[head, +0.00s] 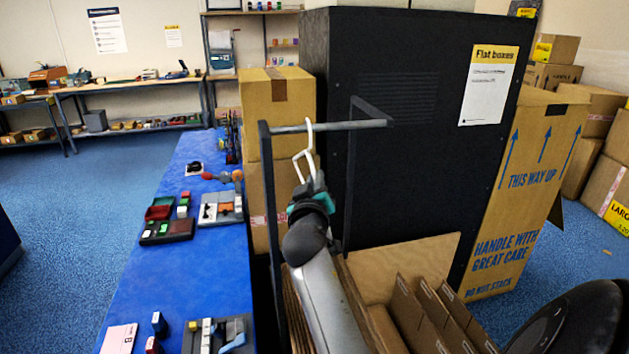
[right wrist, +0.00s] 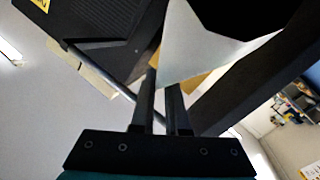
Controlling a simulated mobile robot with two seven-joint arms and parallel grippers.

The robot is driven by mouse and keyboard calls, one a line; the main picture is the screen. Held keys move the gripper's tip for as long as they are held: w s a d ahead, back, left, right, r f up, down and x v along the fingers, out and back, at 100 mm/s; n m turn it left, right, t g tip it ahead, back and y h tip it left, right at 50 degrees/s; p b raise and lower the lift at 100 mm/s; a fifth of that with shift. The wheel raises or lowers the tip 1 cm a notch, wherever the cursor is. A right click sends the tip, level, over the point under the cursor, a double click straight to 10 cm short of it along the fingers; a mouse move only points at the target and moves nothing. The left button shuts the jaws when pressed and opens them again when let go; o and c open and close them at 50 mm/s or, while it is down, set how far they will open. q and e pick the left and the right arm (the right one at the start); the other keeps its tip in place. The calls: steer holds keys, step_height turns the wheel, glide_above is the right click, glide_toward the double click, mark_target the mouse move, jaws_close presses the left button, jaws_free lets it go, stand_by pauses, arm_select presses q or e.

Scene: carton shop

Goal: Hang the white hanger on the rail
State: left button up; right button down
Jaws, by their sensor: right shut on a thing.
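The white hanger (head: 300,158) is upright in the head view, its hook at the top. My right gripper (head: 309,187) is shut on its lower part. In the right wrist view, a large pale shape, apparently the hanger (right wrist: 200,45), is just beyond my right fingers (right wrist: 162,90). My left gripper is not in view.
The black cabinet (head: 410,130) stands close behind the rail. A blue table (head: 215,262) with trays and small parts lies left. Stacked cartons (head: 278,100) stand behind the frame's left post. Upright cardboard sheets (head: 415,312) fill the space below right. Blue floor is free at far left.

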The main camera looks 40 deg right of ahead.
steer(key=c, duration=0.8)
jaws_free()
steer(key=shift+c, duration=0.2)
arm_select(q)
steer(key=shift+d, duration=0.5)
